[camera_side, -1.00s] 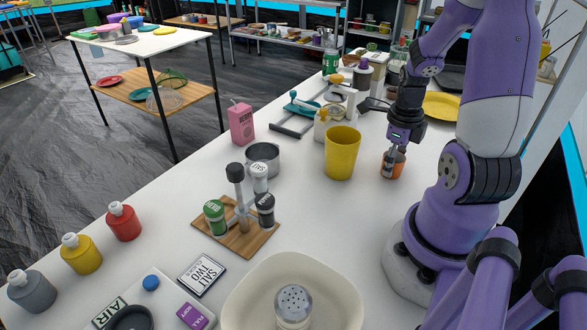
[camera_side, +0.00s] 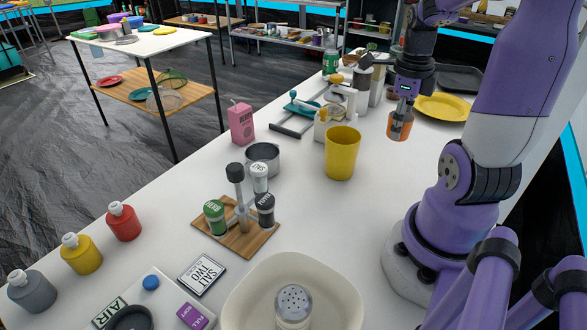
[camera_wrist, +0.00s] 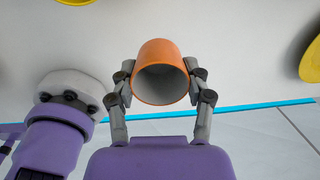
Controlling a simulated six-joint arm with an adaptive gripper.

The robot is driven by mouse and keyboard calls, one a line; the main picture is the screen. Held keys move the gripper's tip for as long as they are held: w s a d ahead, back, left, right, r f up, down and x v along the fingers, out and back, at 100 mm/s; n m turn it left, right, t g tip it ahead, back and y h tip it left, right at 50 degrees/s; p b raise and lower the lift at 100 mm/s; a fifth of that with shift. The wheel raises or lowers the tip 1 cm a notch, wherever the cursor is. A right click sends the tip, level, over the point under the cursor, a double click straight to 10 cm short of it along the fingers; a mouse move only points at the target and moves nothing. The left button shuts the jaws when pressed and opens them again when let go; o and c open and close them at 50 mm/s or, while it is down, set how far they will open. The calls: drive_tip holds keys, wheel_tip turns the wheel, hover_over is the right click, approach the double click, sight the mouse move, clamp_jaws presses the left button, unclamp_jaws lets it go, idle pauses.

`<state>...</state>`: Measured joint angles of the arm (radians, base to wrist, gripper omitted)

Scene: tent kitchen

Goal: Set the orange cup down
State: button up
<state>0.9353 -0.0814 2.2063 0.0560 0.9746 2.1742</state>
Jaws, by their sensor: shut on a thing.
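The orange cup (camera_side: 399,126) is small and hangs from my gripper (camera_side: 404,103) in the side view, right of the yellow cup (camera_side: 342,153) and in front of the yellow plate. It looks raised above the white table (camera_side: 376,203). In the wrist view the orange cup (camera_wrist: 157,63) is between the two fingers of my gripper (camera_wrist: 160,76), with its grey, hollow inside facing the camera. One finger presses on each side of it. The gap between the cup's base and the table is hard to judge.
A yellow plate (camera_side: 441,107) lies right of the cup. Left are a pink carton (camera_side: 241,123), a metal pot (camera_side: 263,160) and a wooden spice stand (camera_side: 250,240). A large cream bowl (camera_side: 345,306) with a shaker is in front. Table between yellow cup and my base is bare.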

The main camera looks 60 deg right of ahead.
drive_tip(key=w+a+r+n, duration=0.1)
drive_tip(key=w+a+n, duration=0.2)
drive_tip(key=n, duration=0.3)
drive_tip(key=w+a+r+n, duration=0.1)
drive_tip(key=w+a+n, duration=0.2)
drive_tip(key=n, duration=0.3)
drive_tip(key=w+a+r+n, duration=0.2)
drive_tip(key=w+a+n, duration=0.1)
drive_tip(key=w+n, duration=0.2)
drive_tip(key=shift+n+y, duration=0.4)
drive_tip(key=shift+n, duration=0.7)
drive_tip(key=w+a+r+n, duration=0.2)
drive_tip(key=a+n, duration=0.3)
drive_tip(key=n, duration=0.4)
drive_tip(key=w+a+r+n, duration=0.1)
drive_tip(key=w+a+n, duration=0.1)
drive_tip(key=a+n, duration=0.5)
drive_tip(key=s+d+m, duration=0.2)
drive_tip(key=d+m, duration=0.7)
drive_tip(key=d, duration=0.6)
drive_tip(key=s+d+m, duration=0.2)
drive_tip(key=d+m, duration=0.7)
drive_tip(key=d, duration=0.6)
drive_tip(key=shift+m, duration=0.8)
drive_tip(key=f, duration=0.5)
drive_tip(key=s+d+f, duration=0.1)
drive_tip(key=f, duration=1)
drive_tip(key=shift+s+d+f, duration=0.2)
drive_tip(key=shift+s+f, duration=0.05)
drive_tip(key=shift+s, duration=0.05)
